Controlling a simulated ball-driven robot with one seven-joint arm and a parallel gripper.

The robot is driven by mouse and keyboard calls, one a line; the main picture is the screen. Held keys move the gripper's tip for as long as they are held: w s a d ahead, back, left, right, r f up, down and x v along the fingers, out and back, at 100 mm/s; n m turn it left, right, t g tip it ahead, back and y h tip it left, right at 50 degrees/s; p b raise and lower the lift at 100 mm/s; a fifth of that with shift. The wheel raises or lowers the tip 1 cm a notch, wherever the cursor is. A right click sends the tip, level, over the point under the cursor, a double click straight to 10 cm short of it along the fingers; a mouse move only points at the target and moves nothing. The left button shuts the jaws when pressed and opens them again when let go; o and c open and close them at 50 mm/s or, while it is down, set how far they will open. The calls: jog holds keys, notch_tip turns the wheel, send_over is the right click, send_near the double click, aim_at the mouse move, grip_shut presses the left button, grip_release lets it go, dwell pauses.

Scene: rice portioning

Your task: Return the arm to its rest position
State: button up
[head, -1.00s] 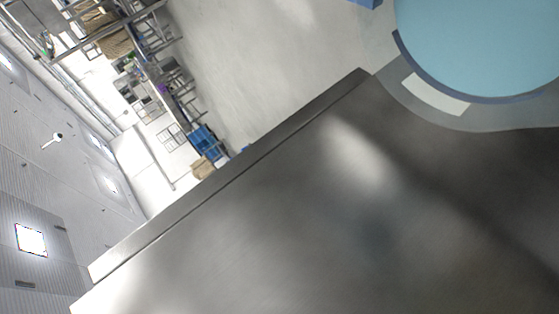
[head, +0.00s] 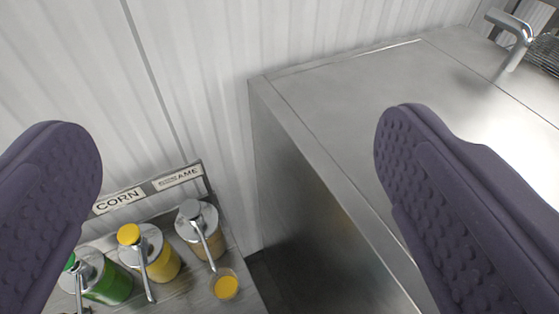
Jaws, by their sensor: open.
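My gripper (head: 238,160) shows as two dark purple, studded fingers, one at the left edge and one at the right. The fingers are wide apart and nothing is between them. Behind them, in the head view, are a steel counter and a lower shelf of dispensers, both apart from the fingers as far as I can tell. The rest of my arm is not visible now.
The steel counter (head: 335,110) fills the right, with a faucet (head: 516,36) at its far corner. Several pump bottles, including a yellow-topped one (head: 160,262), stand lower left by a small yellow cup (head: 226,286) and a CORN sign (head: 119,200). A corrugated wall (head: 200,70) is behind.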

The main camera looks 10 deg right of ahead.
notch_tip(320, 180, down, 12)
jog(key=b, duration=1.2)
